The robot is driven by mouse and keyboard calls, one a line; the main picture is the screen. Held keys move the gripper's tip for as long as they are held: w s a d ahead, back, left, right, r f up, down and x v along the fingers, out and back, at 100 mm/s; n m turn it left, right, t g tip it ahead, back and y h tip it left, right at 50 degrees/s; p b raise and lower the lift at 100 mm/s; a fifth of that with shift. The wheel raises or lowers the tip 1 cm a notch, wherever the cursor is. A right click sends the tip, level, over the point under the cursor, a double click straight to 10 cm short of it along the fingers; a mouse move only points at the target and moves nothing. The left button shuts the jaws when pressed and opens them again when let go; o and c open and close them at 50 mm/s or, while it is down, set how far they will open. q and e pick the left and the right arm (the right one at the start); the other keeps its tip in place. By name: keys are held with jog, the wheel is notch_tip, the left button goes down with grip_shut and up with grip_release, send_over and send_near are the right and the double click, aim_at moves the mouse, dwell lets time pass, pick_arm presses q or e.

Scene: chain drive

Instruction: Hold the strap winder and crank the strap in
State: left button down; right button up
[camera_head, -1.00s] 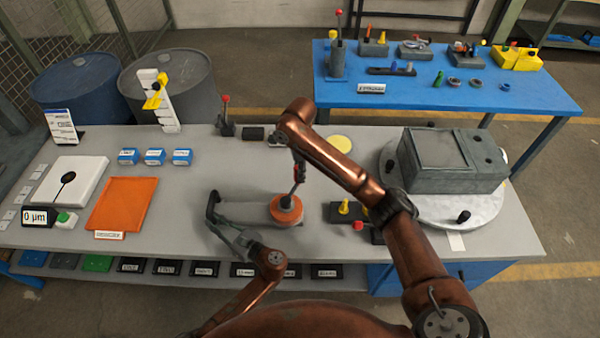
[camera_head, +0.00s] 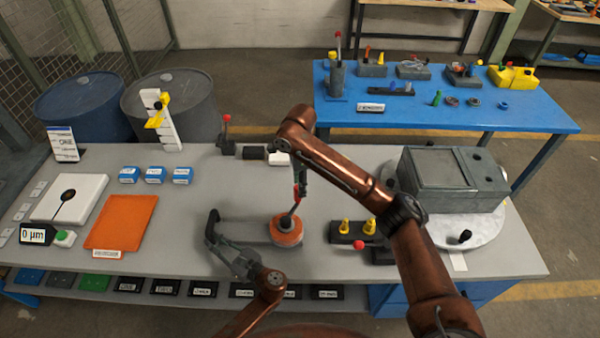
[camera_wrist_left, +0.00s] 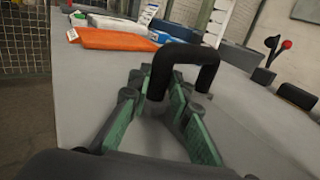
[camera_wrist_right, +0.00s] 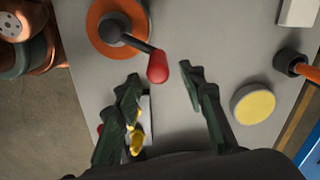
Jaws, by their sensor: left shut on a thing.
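The strap winder has a grey body (camera_head: 242,230), an orange drum (camera_head: 287,234) and a black U-shaped handle (camera_head: 211,224) at its left end. A dark crank with a red knob (camera_head: 296,193) rises from the drum; the knob also shows in the right wrist view (camera_wrist_right: 157,67). My left gripper (camera_head: 225,250) is shut on the black handle, with its green fingers on either side of the handle's leg in the left wrist view (camera_wrist_left: 165,105). My right gripper (camera_wrist_right: 160,80) is open and empty, the red knob just ahead of the gap between its fingertips.
A black block with yellow pegs (camera_head: 345,240) and a red knob sits right of the drum. A grey box on a round turntable (camera_head: 480,232) fills the bench's right end. An orange mat (camera_head: 120,225) lies left. A yellow disc (camera_wrist_right: 253,104) lies beside the right gripper.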

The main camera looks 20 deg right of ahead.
notch_tip(320, 180, up, 8)
jog(key=shift+f, duration=0.15)
jog(key=shift+c, duration=0.5)
